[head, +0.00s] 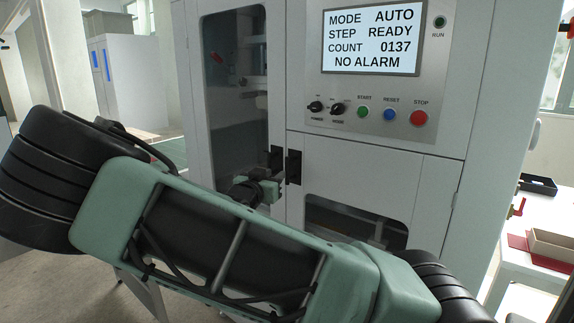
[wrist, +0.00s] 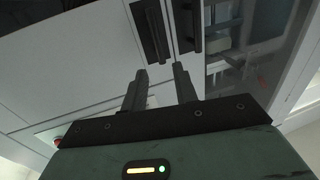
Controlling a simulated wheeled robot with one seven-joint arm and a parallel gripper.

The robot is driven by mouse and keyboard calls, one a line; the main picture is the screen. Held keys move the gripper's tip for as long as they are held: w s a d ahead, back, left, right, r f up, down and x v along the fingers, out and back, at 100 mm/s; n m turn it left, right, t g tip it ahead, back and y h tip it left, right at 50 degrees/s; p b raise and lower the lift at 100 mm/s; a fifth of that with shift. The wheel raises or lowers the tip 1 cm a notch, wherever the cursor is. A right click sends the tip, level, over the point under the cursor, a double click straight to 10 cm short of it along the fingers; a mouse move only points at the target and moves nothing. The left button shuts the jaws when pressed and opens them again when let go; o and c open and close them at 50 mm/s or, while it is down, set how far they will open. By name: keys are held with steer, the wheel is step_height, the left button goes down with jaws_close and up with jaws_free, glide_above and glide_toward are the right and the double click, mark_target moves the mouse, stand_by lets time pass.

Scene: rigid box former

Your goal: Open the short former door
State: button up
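The short former door (head: 375,190) is the white lower right door of the machine, with a dark window low in it. It appears shut. Its black upright handle (head: 293,167) is at its upper left edge. In the wrist view, which looks turned over, this handle (wrist: 151,32) is the left one of two. My gripper (wrist: 160,72) is open and empty, its two fingers apart and pointing toward this handle. The handle lies ahead, roughly between the fingertips; contact cannot be told. In the head view my gripper (head: 280,180) is just below and left of the handle, partly hidden by my arm.
The tall glazed door (head: 234,120) adjoins on the left, its black handle (head: 276,158) close beside the short door's. A control panel (head: 375,75) with a screen and buttons is above. A white table (head: 545,262) with trays stands right. My arm hides the machine's lower left.

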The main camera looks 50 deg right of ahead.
mark_target(286, 165)
steer(key=p+x, duration=0.1)
steer(key=x, duration=0.9)
jaws_close()
steer(key=shift+a, duration=0.2)
